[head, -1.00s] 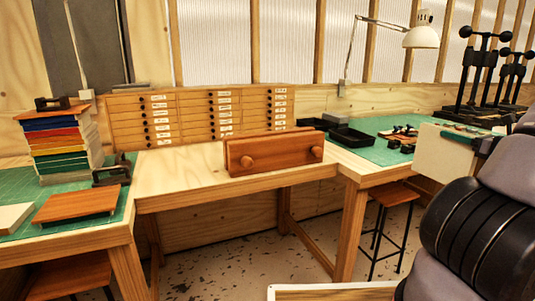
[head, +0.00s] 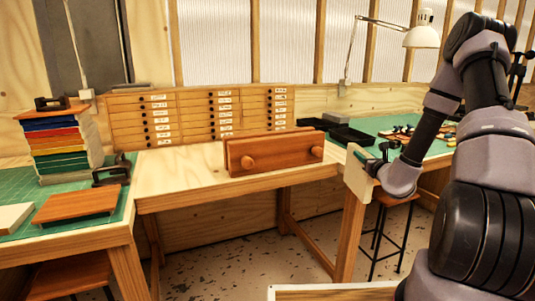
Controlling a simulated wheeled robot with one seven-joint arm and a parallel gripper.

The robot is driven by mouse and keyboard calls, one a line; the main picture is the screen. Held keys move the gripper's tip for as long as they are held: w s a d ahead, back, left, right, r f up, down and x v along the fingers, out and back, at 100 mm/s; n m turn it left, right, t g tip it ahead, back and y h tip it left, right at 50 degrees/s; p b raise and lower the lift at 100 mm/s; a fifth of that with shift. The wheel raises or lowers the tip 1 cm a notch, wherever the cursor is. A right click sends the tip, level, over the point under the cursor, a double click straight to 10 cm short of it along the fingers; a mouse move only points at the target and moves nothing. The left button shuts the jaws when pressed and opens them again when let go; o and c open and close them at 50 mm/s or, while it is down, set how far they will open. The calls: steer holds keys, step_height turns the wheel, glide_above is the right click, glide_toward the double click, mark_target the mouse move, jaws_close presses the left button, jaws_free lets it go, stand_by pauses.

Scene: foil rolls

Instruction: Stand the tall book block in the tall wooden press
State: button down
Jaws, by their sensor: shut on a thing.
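The tall book block (head: 356,178) is a cream slab, held upright in front of the right bench's near corner. My gripper (head: 366,157) is shut on its upper part; the fingertips are small and partly hidden by the wrist. The wooden press (head: 275,155) stands on the middle table, left of the block and apart from it. It has two upright reddish-brown boards and two round knobs on its front. The gap between its boards shows only as a narrow strip along the top.
A stack of coloured books (head: 62,148) and a low wooden board (head: 77,204) sit on the left bench. Black trays (head: 350,137) and a lamp (head: 421,35) are at the right. The middle table (head: 180,170) is clear left of the press.

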steer(key=s+a+f+m+h, duration=0.1)
steer(key=a+f, duration=0.5)
steer(key=shift+a+h, duration=0.4)
